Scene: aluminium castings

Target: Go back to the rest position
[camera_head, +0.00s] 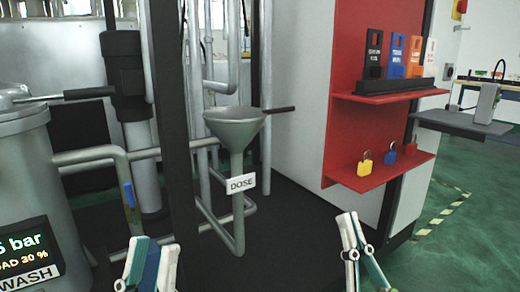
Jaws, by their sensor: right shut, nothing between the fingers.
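My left gripper (154,247) shows at the bottom left of the head view, pointing up. Its pale fingertips stand a little apart, and a blue and teal part shows between them; I cannot tell whether it is part of the gripper or something held. My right gripper (348,216) shows at the bottom, right of the middle. Its fingers are shut together with nothing between them. It is in front of the dark floor plate, below the red shelf and apart from it.
A grey funnel (235,126) with a DOSE label (241,183) stands in the middle. A grey tank (35,180) is at left. A red shelf board (345,125) at right carries several tags and padlocks. Green floor (465,245) is clear at far right.

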